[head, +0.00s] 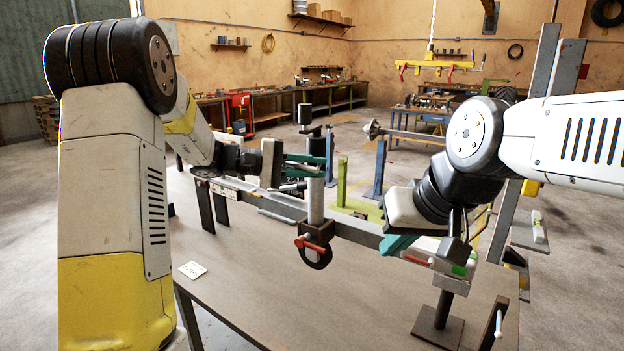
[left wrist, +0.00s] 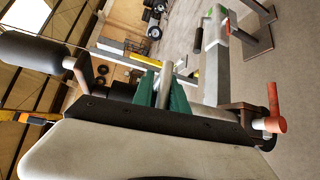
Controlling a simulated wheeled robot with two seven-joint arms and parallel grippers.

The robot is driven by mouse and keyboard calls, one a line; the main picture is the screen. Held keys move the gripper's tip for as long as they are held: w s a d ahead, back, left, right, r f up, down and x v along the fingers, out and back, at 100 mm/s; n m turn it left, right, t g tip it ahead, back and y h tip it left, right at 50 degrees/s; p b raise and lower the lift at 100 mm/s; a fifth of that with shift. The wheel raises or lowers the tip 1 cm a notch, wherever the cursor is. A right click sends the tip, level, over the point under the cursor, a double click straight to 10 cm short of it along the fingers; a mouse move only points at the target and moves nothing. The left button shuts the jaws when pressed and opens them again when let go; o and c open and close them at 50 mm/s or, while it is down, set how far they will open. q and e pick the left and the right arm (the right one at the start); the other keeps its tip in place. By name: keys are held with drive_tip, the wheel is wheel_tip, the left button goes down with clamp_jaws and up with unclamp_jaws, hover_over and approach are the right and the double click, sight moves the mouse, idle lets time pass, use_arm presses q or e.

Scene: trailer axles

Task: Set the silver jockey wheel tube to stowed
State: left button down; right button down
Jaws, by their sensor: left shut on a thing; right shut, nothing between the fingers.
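The silver jockey wheel tube (head: 315,201) stands upright at the grey drawbar (head: 355,234). A black wheel (head: 317,256) and a bracket with a red handle (head: 303,241) are at its lower end, and a dark crank top (head: 304,114) is above. My left gripper (head: 305,167) is at the tube's upper part. Its green fingers (left wrist: 163,95) are shut around a grey bar-like part; which part of the tube assembly it is, I cannot tell. The red handle also shows in the left wrist view (left wrist: 273,108). My right gripper (head: 397,245) is shut and empty by the drawbar's right part.
The brown table (head: 250,265) carries the drawbar on stands, with a white card (head: 193,270) at its left. A green post (head: 342,182) and a blue post (head: 377,170) stand behind. The table's front middle is clear.

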use_arm(q)
drive_tip(key=shift+w+r, duration=0.1)
drive_tip(key=shift+r, duration=0.15)
drive_tip(key=c, duration=1.5)
unclamp_jaws()
drive_tip(key=shift+o, duration=0.2)
drive_tip(key=shift+f, duration=0.1)
drive_tip(key=shift+a, duration=0.1)
drive_tip(key=s+a+r, duration=0.1)
drive_tip(key=a, duration=0.6)
drive_tip(key=shift+a, duration=0.25)
drive_tip(key=shift+s, duration=0.15)
